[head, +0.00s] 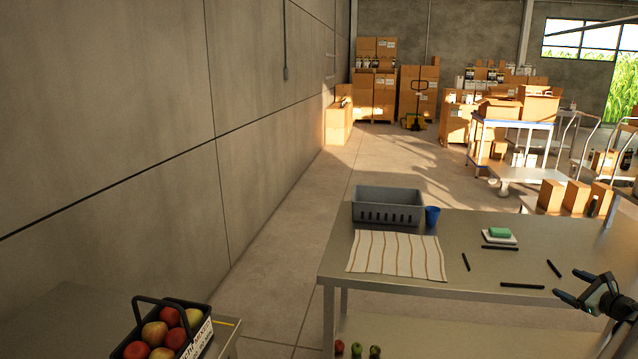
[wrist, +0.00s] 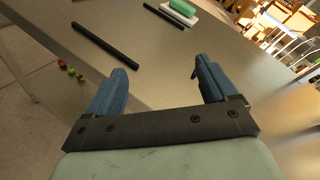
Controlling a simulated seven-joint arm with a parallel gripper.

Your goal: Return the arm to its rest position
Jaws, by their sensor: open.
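My gripper (head: 568,287) shows at the right edge of the head view, above the right part of the metal table (head: 450,272). Its two blue fingers stand apart with nothing between them. In the wrist view my gripper (wrist: 160,80) is also open and empty, with bare tabletop beyond the fingers. Most of my arm is outside the head view.
On the table are a grey crate (head: 388,207), a blue cup (head: 432,216), a striped cloth (head: 397,255), a green sponge (head: 500,232) on a white dish, and several black sticks (head: 522,286). A fruit basket (head: 170,330) stands lower left. Tabletop near my gripper is mostly clear.

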